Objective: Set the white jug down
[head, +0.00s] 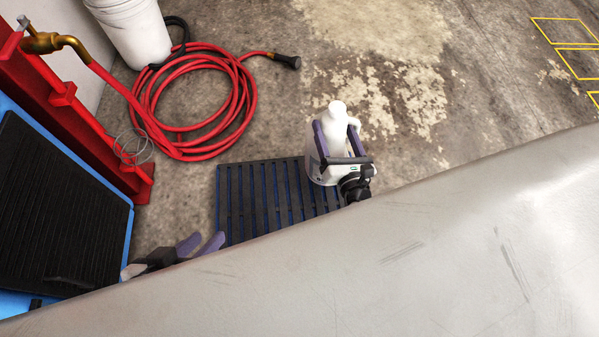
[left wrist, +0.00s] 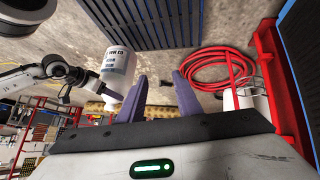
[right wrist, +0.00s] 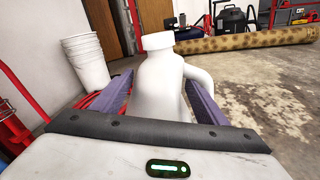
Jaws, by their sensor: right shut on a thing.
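The white jug (head: 336,125) with its cap and side handle is held between the purple fingers of my right gripper (head: 341,140), near the right end of a black slatted mat (head: 265,195). In the right wrist view the jug (right wrist: 160,85) stands upright between both fingers. The left wrist view shows the jug's labelled side (left wrist: 118,65). I cannot tell whether its base touches anything. My left gripper (head: 203,243) is open and empty, low and left of the jug; its spread fingers also show in the left wrist view (left wrist: 165,98).
A coiled red hose (head: 195,140) lies on the concrete behind the slatted mat. A red stand (head: 90,135) with a brass tap and a white bucket (head: 135,35) are at the left. Another black slatted panel (head: 60,210) lies on blue. The floor right of the jug is clear.

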